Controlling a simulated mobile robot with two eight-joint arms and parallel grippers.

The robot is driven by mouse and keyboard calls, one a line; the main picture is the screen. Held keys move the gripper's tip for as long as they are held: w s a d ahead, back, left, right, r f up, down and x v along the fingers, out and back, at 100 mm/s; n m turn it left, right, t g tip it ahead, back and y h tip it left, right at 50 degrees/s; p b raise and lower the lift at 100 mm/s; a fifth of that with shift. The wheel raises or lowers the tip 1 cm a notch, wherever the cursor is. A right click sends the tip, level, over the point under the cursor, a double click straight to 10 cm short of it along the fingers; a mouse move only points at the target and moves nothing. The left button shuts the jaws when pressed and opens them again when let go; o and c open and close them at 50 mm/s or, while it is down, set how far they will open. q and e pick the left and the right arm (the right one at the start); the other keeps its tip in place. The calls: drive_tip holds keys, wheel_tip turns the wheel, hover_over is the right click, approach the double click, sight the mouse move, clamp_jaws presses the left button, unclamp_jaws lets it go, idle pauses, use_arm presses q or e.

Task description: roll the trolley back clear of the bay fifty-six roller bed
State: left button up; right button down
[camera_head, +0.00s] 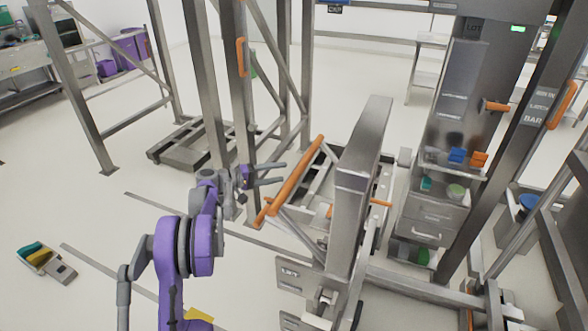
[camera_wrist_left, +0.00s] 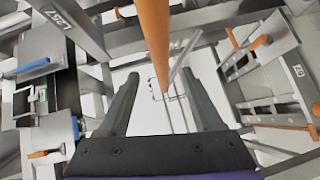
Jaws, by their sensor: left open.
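The trolley's orange push bar (camera_head: 297,172) slants across the middle of the head view, on a grey metal frame (camera_head: 310,222). My left gripper (camera_head: 283,173) is open, with its two dark fingers pointing right toward the bar. In the left wrist view the orange bar (camera_wrist_left: 154,40) runs down between and beyond the fingers of my left gripper (camera_wrist_left: 165,82). The fingers are not closed on it, and I cannot tell whether they touch it. A tall grey metal panel (camera_head: 360,160) hides part of the trolley. I cannot make out the bay fifty-six roller bed for certain.
Steel posts (camera_head: 203,80) stand behind my left arm. A low grey platform (camera_head: 185,150) lies on the floor at the left. A grey drawer cabinet (camera_head: 432,222) stands at the right. A small object with yellow and green parts (camera_head: 42,260) lies at lower left, amid open floor.

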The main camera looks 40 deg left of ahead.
sight(300, 169)
use_arm(q)
drive_tip(key=p+x, duration=0.1)
drive_tip(key=x, duration=0.7)
drive_tip(key=shift+w+d, duration=0.15)
drive_tip(key=shift+w, duration=0.2)
drive_tip(key=shift+f, duration=0.1)
clamp_jaws()
idle(0.9)
